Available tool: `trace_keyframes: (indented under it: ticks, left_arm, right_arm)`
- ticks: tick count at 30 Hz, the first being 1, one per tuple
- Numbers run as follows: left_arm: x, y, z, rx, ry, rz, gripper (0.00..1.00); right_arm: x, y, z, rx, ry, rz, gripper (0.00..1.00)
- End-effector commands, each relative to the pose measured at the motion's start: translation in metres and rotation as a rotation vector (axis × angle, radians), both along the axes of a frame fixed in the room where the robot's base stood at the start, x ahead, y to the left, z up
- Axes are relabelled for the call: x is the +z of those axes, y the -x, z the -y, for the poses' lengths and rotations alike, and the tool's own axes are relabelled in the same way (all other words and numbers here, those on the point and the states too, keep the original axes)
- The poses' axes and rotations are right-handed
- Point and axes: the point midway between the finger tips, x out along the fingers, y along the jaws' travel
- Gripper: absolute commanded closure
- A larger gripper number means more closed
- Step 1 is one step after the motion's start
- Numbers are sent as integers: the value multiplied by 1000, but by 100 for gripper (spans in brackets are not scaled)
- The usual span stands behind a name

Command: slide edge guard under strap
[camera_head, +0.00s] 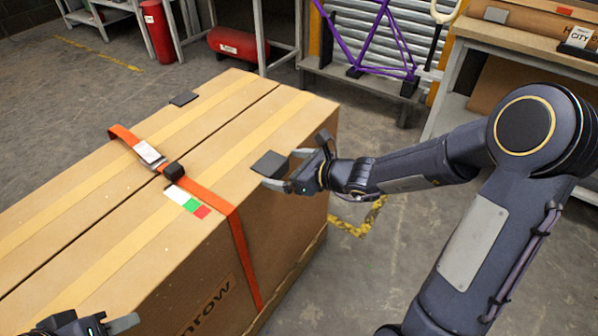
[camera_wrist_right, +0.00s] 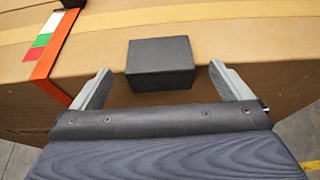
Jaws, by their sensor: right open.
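A dark grey edge guard (camera_head: 270,165) sits on the near right top edge of a large cardboard box (camera_head: 60,215), right of the orange strap (camera_head: 238,255). The strap runs over the box top, through a metal buckle (camera_head: 150,154), and down the near side. My right gripper (camera_head: 287,168) is open, with one finger on each side of the guard. In the right wrist view the guard (camera_wrist_right: 160,63) lies between the spread fingers, with visible gaps beside it. My left gripper (camera_head: 105,325) is partly cut off at the bottom left, over the box; its opening is unclear.
A second dark pad (camera_head: 184,98) lies on the box's far edge. A small black block (camera_head: 174,171) and a white-green-red label (camera_head: 187,202) are by the strap. A workbench (camera_head: 520,40) stands at the right; a rack holds a purple bike frame (camera_head: 365,40). Floor between is clear.

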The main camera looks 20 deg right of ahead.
Motion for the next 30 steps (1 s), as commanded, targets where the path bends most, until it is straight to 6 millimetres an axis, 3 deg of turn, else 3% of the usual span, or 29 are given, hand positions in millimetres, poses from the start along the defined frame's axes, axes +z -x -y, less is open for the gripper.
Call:
trace_keyframes:
  ticks: [11, 22, 23, 25, 30]
  left_arm:
    - [-1, 0, 0, 0, 0, 0, 64]
    - [-1, 0, 0, 0, 0, 0, 64]
    - [-2, 0, 0, 0, 0, 0, 64]
    - [-1, 0, 0, 0, 0, 0, 64]
    - [-4, 0, 0, 0, 0, 0, 64]
  right_arm:
    - [-2, -5, -4, 1, 0, 0, 2]
    - [-2, -4, -4, 1, 0, 0, 49]
    - [-2, -4, -4, 1, 0, 0, 32]
    - [-2, -4, -4, 1, 0, 0, 41]
    - [-3, -3, -5, 2, 1, 2, 41]
